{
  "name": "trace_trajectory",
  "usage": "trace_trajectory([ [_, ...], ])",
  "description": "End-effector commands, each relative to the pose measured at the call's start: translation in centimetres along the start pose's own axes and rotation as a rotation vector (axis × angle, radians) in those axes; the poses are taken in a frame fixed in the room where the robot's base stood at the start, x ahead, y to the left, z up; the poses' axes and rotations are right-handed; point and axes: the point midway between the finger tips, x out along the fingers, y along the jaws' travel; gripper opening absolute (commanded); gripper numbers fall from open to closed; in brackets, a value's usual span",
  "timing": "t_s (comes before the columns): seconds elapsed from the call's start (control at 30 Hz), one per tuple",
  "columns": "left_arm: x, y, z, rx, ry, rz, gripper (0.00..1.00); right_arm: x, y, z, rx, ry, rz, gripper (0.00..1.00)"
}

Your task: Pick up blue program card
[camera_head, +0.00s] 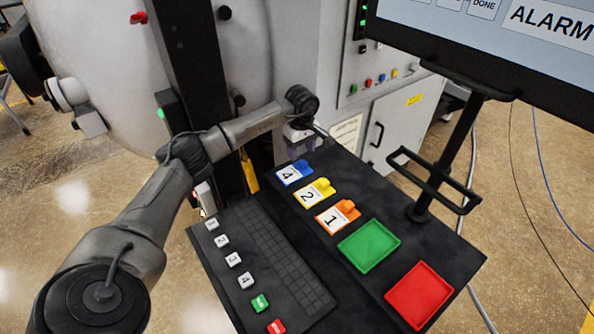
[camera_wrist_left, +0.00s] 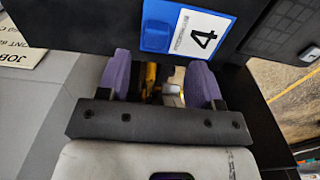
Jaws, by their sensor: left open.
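The blue program card (camera_head: 294,172) lies on the dark console top at its far left corner. It carries a white label with a 4 and a raised blue tab. In the left wrist view, the blue card (camera_wrist_left: 157,38) lies at the top, just beyond the fingertips. My left gripper (camera_head: 301,140) is at the console's far edge, just behind the card and apart from it. In the left wrist view its two purple fingers (camera_wrist_left: 160,80) stand apart with no card between them. My right gripper is not in view.
A yellow card (camera_head: 309,197) marked 2 and an orange card (camera_head: 333,217) marked 1 lie nearer on the console. Green (camera_head: 369,246) and red (camera_head: 419,295) trays follow. A keypad (camera_head: 275,260) is at left. A monitor (camera_head: 490,45) on a black post overhangs the right.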

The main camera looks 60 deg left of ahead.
Motion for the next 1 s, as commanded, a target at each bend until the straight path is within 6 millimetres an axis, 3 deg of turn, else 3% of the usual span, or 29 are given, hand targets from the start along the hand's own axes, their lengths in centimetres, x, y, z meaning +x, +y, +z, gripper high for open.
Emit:
trace_trajectory([
  [0.17,0.7,0.1,-0.1,-0.001,0.000,-0.001,0.60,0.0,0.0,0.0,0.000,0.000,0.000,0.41],
  [0.5,4.8,0.4,-0.4,0.000,-0.002,-0.002,0.60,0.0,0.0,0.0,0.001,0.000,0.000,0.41],
  [0.77,5.2,0.5,-0.4,0.000,0.000,0.000,0.60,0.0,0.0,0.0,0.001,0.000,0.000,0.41],
  [1.0,5.2,0.5,-0.4,0.000,0.000,0.000,0.39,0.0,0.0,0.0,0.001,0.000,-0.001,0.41],
])
